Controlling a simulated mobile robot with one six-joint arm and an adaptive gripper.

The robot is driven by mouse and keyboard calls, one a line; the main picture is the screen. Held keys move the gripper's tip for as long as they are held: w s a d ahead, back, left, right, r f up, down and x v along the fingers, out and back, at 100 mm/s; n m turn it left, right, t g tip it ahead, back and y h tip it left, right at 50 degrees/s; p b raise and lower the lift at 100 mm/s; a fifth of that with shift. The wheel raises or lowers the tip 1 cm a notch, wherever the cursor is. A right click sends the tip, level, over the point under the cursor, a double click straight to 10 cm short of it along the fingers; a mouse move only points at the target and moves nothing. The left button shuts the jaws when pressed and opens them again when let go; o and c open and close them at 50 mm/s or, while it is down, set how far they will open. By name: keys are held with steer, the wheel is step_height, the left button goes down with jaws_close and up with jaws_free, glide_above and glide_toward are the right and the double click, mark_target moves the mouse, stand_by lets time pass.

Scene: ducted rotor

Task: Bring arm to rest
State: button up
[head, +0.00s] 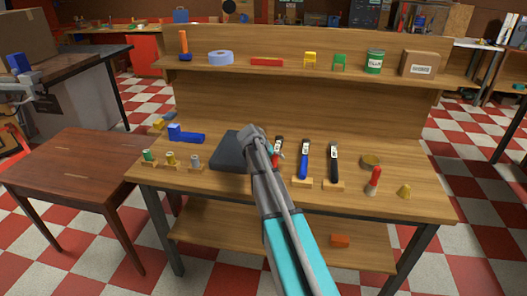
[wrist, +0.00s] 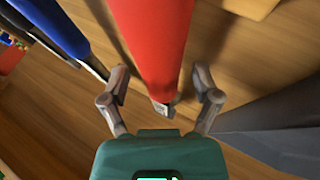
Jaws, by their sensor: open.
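My arm reaches up over the workbench (head: 400,190) from the front. My gripper (wrist: 161,78) is open, with its two fingers spread apart in the wrist view. A red-handled tool (wrist: 150,40) lies in line with the gap between the fingers, and both fingers look clear of it. I cannot tell how deep it sits between them. In the head view the red tool (head: 278,145) stands at the left of a row of tools, partly hidden by my wrist. The gripper itself is mostly hidden there.
A blue tool (head: 304,160) and a black tool (head: 334,162) stand close to the right in wooden holders. A dark grey block (head: 228,152) lies just left of my wrist. A loaded shelf (head: 320,72) runs behind.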

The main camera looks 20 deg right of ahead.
steer(key=shift+r, duration=0.1)
steer(key=shift+s+a+r+p, duration=0.1)
steer(key=shift+a+r+p, duration=0.3)
steer(key=shift+p, duration=0.15)
steer(key=shift+n, duration=0.5)
steer(key=a+r+p, duration=0.2)
steer(key=a, duration=0.1)
steer(key=shift+s+a, duration=0.15)
steer(key=shift+a, duration=0.15)
steer(key=s+a+n+y+p, duration=0.1)
steer(key=s+a+n+y, duration=0.1)
steer(key=s+a, duration=0.7)
steer(key=s+a+f+n+g+y+p, duration=0.1)
steer(key=s+a+y, duration=0.4)
steer(key=s+a, duration=0.5)
steer(key=s+n, duration=0.1)
steer(key=s, duration=0.5)
steer(key=shift+s+a+n+p, duration=0.2)
steer(key=shift+a+n+p, duration=0.1)
